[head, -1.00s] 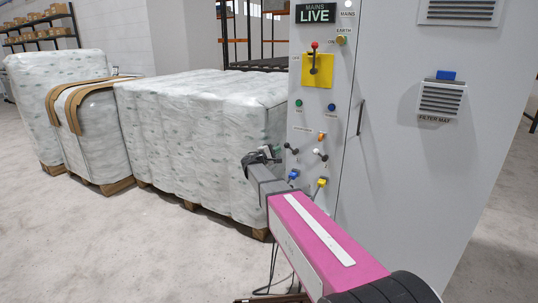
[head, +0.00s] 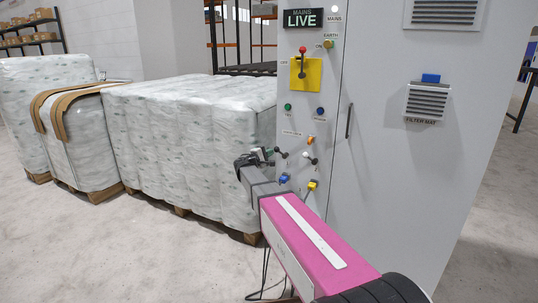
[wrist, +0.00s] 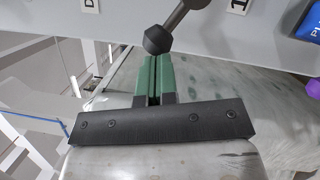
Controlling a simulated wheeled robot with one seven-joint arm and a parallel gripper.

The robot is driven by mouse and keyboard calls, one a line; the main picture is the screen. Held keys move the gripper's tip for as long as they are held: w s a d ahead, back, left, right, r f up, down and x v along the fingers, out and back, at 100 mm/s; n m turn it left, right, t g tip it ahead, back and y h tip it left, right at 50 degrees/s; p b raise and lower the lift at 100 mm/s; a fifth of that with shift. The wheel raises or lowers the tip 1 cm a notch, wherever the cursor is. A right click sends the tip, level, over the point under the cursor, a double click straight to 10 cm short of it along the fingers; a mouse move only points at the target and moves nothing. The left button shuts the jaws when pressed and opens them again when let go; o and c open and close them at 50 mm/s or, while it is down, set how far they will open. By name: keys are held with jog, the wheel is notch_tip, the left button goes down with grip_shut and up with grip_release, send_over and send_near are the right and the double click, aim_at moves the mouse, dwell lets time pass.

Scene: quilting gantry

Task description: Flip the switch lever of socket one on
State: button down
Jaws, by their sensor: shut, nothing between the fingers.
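The lever with the black knob (head: 281,154) is on the left of the grey cabinet's control panel, above the blue socket (head: 284,179). In the wrist view the lever (wrist: 160,38) comes down from the panel near a label reading "1" (wrist: 239,5), its knob tilted to the left. My gripper (head: 268,154) is at the panel's left edge, beside that knob. In the wrist view its green fingers (wrist: 153,62) are shut and empty, with their tips right at the knob. I cannot tell whether they touch it.
A white-knobbed lever (head: 311,160) and a yellow socket (head: 312,184) are just to the right. A blue part (wrist: 308,22) is at the wrist view's right edge. Wrapped pallets (head: 185,140) stand close on the left.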

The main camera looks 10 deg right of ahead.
jog(key=shift+s+d+r+m, duration=0.15)
jog(key=shift+r+m, duration=0.25)
jog(key=shift+m, duration=0.3)
jog(key=d+r+m+y, duration=0.1)
jog(key=m, duration=0.1)
jog(key=s+d+r+m, duration=0.1)
jog(key=m, duration=0.2)
jog(key=s+d+r+m+g+y, duration=0.1)
jog(key=r+m, duration=0.1)
jog(key=m, duration=0.1)
jog(key=shift+s+d+y, duration=0.15)
jog(key=shift+y, duration=0.15)
